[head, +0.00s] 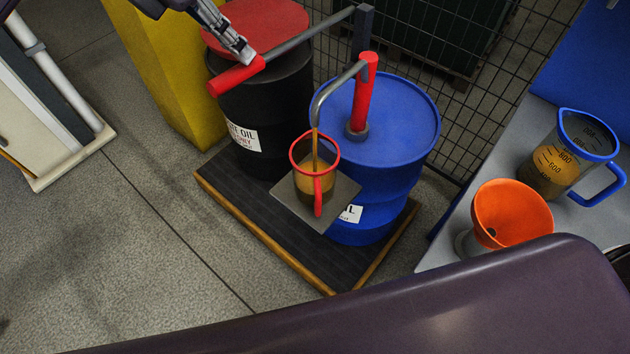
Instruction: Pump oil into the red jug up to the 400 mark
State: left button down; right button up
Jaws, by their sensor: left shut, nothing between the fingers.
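The red jug (329,163), clear with a red rim and handle, stands on a grey plate in front of the blue drum (400,115). Brown oil runs from the grey spout (330,90) of the red pump (364,95) into it. Oil shows inside the jug; its scale marks cannot be read here. The pump lever (310,36) reaches left from a dark post to a red grip (237,76). My left gripper (247,55) is shut and empty, its fingertips at the lever near the red grip; contact cannot be judged. My right gripper is not in view.
A black drum (270,90) with a red lid stands beside the blue drum on a dark pallet (265,225). A blue-rimmed jug (565,160) holding oil and an orange funnel (510,212) stand on a grey bench at right.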

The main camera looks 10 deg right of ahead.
pick_arm(q)
jog(key=shift+f+b, duration=0.3)
jog(key=shift+f, duration=0.35)
jog(key=shift+f+b, duration=0.4)
jog(key=shift+f, duration=0.15)
jog(key=shift+r, duration=0.25)
notch_tip(320, 180, up, 10)
jog(key=p, duration=0.7)
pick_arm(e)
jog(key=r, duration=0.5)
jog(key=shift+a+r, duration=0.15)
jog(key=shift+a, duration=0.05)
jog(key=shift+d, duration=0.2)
